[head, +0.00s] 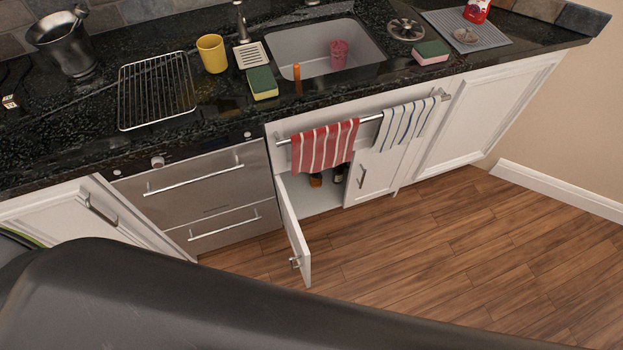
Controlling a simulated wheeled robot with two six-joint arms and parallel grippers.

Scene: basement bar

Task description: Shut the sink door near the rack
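The sink cabinet's left door (293,232) is white and stands open, swung out toward me, with its metal handle (295,262) near the free edge. The sink cabinet's right door (371,176) is shut. A metal rack (157,90) lies on the black counter, left of the sink (325,50). Bottles show dimly inside the open cabinet, partly hidden by a towel. A dark, blurred shape, likely part of my own body, fills the lower front of the view. Neither of my grippers can be seen.
A red striped towel (324,147) and a white striped towel (405,122) hang from a rail above the doors. Steel drawers (205,190) are left of the open door. The wooden floor (430,250) is clear to the right.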

